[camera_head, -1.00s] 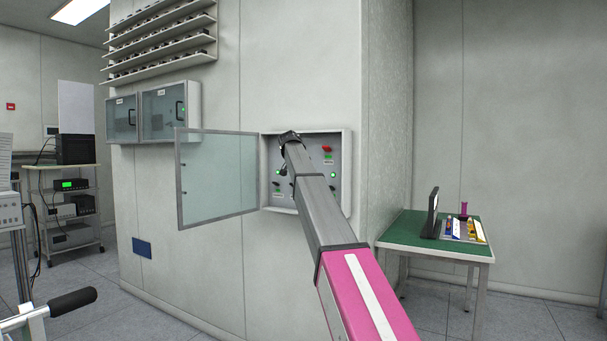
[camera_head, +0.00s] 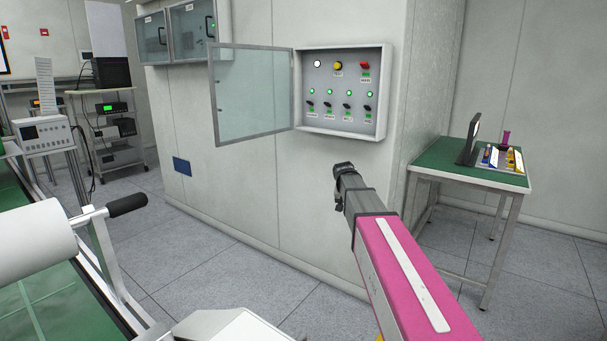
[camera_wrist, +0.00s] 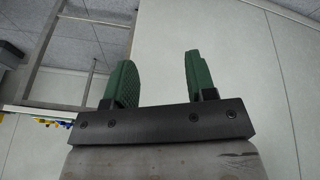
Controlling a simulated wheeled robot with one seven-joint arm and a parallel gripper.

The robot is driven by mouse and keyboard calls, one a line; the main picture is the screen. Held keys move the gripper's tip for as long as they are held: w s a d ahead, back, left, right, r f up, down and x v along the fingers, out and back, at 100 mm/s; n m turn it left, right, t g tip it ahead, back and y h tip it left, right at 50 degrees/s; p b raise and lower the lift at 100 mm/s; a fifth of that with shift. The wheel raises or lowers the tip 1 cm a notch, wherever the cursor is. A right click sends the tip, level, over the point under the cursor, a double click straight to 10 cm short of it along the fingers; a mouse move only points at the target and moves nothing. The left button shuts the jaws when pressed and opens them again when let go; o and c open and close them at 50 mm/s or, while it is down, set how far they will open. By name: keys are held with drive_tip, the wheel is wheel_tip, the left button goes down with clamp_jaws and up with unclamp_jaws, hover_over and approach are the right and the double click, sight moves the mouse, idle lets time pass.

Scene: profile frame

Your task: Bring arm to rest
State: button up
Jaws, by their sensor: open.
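My arm, with a pink upper link and grey forearm, reaches forward in the head view. My gripper (camera_head: 343,172) is at its far end, below the open control panel and apart from it; its fingers are hard to make out there. In the wrist view the gripper (camera_wrist: 160,82) shows two green fingers spread apart with nothing between them. The control panel (camera_head: 342,120) on the wall has a white, a yellow and a red button above a row of switches with green lights. Its glass door (camera_head: 253,95) stands open to the left.
A green-topped table (camera_head: 455,165) with a dark stand and small items is at the right. A white roll with a black handle (camera_head: 128,204) is at the lower left. An equipment rack (camera_head: 115,135) stands behind. The grey floor (camera_head: 235,245) between is clear.

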drive_tip(key=s+f+n+g+y, duration=0.1)
drive_tip(key=s+f, duration=0.9)
drive_tip(key=s, duration=0.5)
drive_tip(key=s+f+n+g+y, duration=0.1)
drive_tip(key=s+f+g, duration=0.1)
drive_tip(key=s+f, duration=0.8)
drive_tip(key=s, duration=0.4)
drive_tip(key=shift+s+d+n, duration=0.3)
drive_tip(key=shift+s+d, duration=0.05)
